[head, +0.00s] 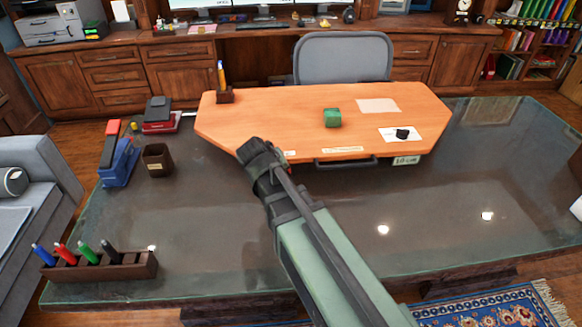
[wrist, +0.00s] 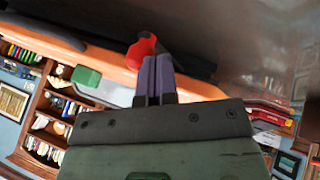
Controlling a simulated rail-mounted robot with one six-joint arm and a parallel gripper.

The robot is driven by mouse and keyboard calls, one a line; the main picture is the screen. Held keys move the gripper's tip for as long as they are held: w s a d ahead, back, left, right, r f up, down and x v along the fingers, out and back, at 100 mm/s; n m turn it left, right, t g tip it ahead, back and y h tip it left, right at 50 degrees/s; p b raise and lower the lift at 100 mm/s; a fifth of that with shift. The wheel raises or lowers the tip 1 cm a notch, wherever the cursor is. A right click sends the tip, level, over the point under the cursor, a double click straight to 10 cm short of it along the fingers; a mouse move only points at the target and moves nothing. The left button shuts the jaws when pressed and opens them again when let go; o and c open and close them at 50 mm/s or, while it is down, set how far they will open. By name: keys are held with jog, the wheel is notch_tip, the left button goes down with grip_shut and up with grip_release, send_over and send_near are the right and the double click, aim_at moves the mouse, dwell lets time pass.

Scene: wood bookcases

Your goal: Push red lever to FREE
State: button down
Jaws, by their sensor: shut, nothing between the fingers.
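The red lever (wrist: 141,52) shows in the wrist view, at the front edge of the orange desk board. My gripper (wrist: 153,62) is shut and empty, its two fingertips together right by the lever's right side. They overlap the lever in the picture; I cannot tell whether they touch it. In the head view my gripper (head: 262,148) is at the front left edge of the orange board (head: 230,125). There the lever (head: 290,153) is only a small red spot, mostly hidden behind my gripper. A pale label (head: 343,150) lies to its right; I cannot read FREE on it.
A green cube (head: 332,118) and a black knob (head: 402,134) on a white card are on the board. A black handle (head: 346,163) is under its front edge. A brown cup (head: 157,159) and a pen rack (head: 98,265) stand left.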

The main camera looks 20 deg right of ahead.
jog(key=shift+d, duration=0.75)
jog(key=shift+d, duration=0.1)
jog(key=s+a+f+p+v, duration=0.1)
jog(key=a+p+v, duration=0.1)
jog(key=p+v, duration=0.6)
jog(key=v, duration=0.4)
jog(key=shift+s+a+f, duration=0.1)
jog(key=shift+s+f, duration=0.1)
